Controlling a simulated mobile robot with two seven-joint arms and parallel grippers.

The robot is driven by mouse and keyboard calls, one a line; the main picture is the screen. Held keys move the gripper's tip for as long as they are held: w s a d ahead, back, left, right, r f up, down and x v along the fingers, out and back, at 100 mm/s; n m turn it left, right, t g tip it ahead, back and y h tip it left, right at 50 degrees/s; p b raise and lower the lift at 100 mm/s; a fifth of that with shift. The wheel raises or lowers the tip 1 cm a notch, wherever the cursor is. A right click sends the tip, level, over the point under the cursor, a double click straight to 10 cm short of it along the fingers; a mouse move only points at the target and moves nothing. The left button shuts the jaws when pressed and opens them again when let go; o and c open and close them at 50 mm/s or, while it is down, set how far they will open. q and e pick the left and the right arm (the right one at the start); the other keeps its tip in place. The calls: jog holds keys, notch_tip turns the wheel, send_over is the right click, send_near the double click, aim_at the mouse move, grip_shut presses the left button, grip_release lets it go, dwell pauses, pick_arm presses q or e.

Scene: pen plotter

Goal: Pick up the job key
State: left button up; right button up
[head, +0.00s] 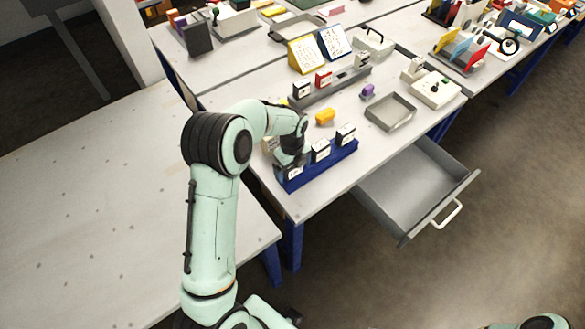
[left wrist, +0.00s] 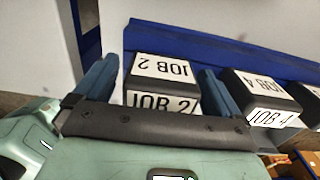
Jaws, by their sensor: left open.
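A blue rack (head: 325,170) stands at the near edge of the table and holds black job keys with white labels. My left gripper (head: 291,162) is over its left end. In the left wrist view, the key marked JOB 2 (left wrist: 162,84) sits between the two blue fingers of my open left gripper (left wrist: 158,88), one finger on each side. I cannot tell whether they touch it. The key marked JOB 4 (left wrist: 262,96) is to its right. Two keys, a middle one (head: 320,150) and a right one (head: 345,134), also show in the head view. My right gripper is out of view.
A grey rack (head: 335,88) with red and black keys stands behind. A yellow object (head: 325,116), a purple object (head: 368,91) and a grey tray (head: 391,111) lie on the table. An open drawer (head: 415,190) sticks out at the right. The left table (head: 100,210) is bare.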

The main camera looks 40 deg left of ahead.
pick_arm(q)
jog(key=c, duration=1.1)
jog(key=shift+o, duration=0.2)
jog(key=shift+r, duration=0.1)
